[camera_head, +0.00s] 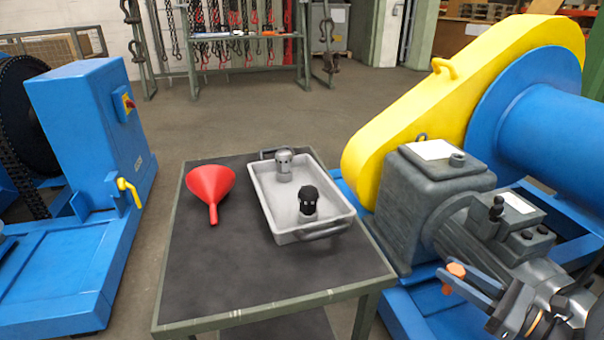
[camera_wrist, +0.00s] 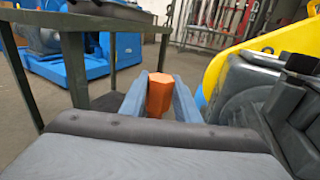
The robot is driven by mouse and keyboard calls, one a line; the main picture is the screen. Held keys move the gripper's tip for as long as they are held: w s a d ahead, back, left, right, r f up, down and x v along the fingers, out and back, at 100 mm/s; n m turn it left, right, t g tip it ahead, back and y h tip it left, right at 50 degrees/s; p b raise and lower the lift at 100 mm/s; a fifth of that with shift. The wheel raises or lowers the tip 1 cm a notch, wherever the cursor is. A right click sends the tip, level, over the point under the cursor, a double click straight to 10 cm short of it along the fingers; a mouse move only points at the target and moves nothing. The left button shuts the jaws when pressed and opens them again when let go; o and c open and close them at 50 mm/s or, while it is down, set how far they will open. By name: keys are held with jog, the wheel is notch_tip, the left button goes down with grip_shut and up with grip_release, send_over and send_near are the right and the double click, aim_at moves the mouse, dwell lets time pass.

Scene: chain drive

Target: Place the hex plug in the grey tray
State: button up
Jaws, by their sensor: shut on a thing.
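The hex plug (camera_wrist: 159,94) is orange and six-sided. In the wrist view it stands between the two blue-grey fingers of my gripper (camera_wrist: 160,92), which is shut on it. In the head view my gripper (camera_head: 452,278) is at the lower right, with the orange hex plug (camera_head: 456,269) at its tip. It is to the right of the table and apart from the tray. The grey tray (camera_head: 262,198) lies on the table's right side. It holds a grey cylindrical fitting (camera_head: 284,168) at the back and a black fitting (camera_head: 308,202) towards the front.
A red funnel (camera_head: 211,186) lies on the dark tabletop (camera_head: 210,270), left of the tray. A grey gearbox (camera_head: 427,215) and a yellow chain guard (camera_head: 440,110) stand close to the tray's right. The table's front part is clear. A blue machine (camera_head: 95,130) stands at left.

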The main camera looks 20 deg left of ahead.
jog(key=w+a+r+n+g+y+p, duration=0.1)
jog(key=w+a+r+n+g+p, duration=0.2)
jog(key=a+r, duration=0.7)
jog(key=w+a+r+n+g+y+p, duration=0.15)
jog(key=a+r+g+p, duration=0.4)
jog(key=a, duration=0.85)
jog(key=w+a+r+n+g+y+p, duration=0.1)
jog(key=w+a+r+n+g+p, duration=0.3)
jog(key=a+r, duration=0.7)
jog(key=shift+m+t+h, duration=0.25)
jog(key=shift+m+t, duration=0.4)
jog(key=shift+t, duration=0.3)
jog(key=shift+s+a+f, duration=0.1)
jog(key=shift+a+f, duration=0.1)
jog(key=shift+f, duration=1.65)
jog(key=shift+s+a+f, duration=0.15)
jog(key=shift+f, duration=1.65)
jog(key=shift+s+a+f, duration=0.1)
jog(key=shift+a+f, duration=0.1)
jog(key=shift+f, duration=1.65)
jog(key=shift+f, duration=0.1)
jog(key=o, duration=1)
